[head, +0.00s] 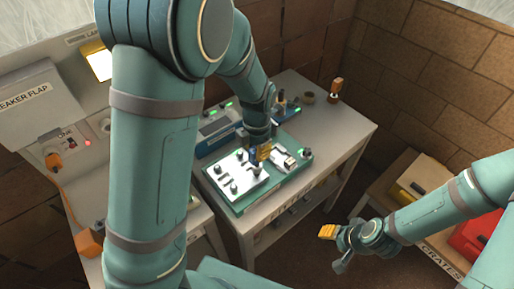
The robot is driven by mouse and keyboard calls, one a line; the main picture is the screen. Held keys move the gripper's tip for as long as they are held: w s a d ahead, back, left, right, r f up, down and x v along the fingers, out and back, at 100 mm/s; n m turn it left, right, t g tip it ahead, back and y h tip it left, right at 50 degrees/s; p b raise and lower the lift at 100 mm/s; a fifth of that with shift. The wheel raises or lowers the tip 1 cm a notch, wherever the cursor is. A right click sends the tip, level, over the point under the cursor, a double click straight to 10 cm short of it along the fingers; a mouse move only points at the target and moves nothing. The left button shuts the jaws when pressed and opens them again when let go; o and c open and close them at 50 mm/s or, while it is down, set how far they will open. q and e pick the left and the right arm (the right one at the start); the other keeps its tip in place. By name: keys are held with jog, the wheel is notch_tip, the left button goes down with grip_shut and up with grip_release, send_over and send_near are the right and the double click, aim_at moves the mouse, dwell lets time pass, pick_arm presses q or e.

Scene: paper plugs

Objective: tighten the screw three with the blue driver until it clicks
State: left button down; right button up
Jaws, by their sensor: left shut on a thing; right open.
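My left gripper (262,153) is low over the work board (288,178) on the table. It is shut on a small dark thing; my arm and fingers hide most of it, so I cannot tell for sure that it is the blue driver. A white plate (238,190) on the board carries several dark round knobs or screw heads. Their numbers are too small to read, so I cannot tell which is screw three. I cannot see whether the held thing touches a screw. My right gripper (328,231) is open and empty, off the table's right side.
A blue device with a screen (216,128) stands behind the board. A wooden-handled tool (336,88) and a small dark cup (308,98) are at the back. The table's right part (345,125) is clear. A breaker flap panel (30,100) is at left, crates (408,190) at right.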

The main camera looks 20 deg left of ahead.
pick_arm(q)
jog(key=shift+f+b, duration=0.55)
jog(key=shift+f, duration=0.55)
dwell(0.4)
jog(key=m, duration=0.7)
jog(key=shift+p, duration=0.35)
jog(key=m, duration=0.4)
jog(key=shift+m, duration=0.3)
jog(key=m, duration=0.2)
jog(key=shift+m, duration=0.4)
jog(key=shift+n, duration=0.3)
jog(key=shift+n, duration=0.4)
